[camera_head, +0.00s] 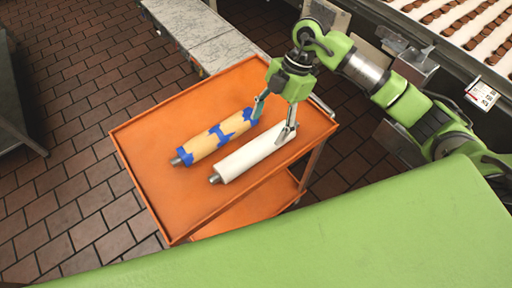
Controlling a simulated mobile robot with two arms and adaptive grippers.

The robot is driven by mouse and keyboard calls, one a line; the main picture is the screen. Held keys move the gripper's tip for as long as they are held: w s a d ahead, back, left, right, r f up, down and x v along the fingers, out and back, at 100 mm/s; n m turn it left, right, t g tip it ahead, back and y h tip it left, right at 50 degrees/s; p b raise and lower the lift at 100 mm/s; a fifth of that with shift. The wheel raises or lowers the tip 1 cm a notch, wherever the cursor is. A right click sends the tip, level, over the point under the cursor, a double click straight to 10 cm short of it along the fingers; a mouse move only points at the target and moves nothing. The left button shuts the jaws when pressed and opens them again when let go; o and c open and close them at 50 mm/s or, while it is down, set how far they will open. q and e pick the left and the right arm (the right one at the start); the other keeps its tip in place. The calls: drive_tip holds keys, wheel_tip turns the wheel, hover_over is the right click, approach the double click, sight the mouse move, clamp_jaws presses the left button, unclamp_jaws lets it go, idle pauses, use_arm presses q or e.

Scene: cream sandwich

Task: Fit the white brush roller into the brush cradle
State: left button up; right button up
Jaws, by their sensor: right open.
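The white brush roller (250,157) lies on the orange cart top (225,200), slanting from lower left to upper right, with a metal shaft end at its lower left. My right gripper (273,116) is open above the roller's upper-right end. One finger overlaps the white roller in the picture and the other hangs by the end of the yellow and blue roller; I cannot tell whether either touches. The white roller's far end is partly hidden by the finger. No brush cradle can be made out for certain. My left gripper is not in view.
A yellow and blue roller (217,138) lies beside the white one on the cart. A conveyor with rows of brown biscuits (455,22) is at the upper right. A grey stone-like bench (205,38) stands behind the cart. Brown tiled floor is clear at left.

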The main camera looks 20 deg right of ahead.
sight(257, 144)
drive_tip(key=x, duration=0.3)
drive_tip(key=shift+a, duration=0.1)
drive_tip(key=p+x, duration=0.2)
drive_tip(key=x, duration=0.3)
drive_tip(key=shift+w+a+p, duration=0.1)
drive_tip(key=shift+w+p, duration=0.1)
drive_tip(key=shift+p, duration=0.2)
drive_tip(key=shift+a+f, duration=0.1)
drive_tip(key=shift+f, duration=0.15)
drive_tip(key=c, duration=1.5)
clamp_jaws()
drive_tip(key=shift+r, duration=0.1)
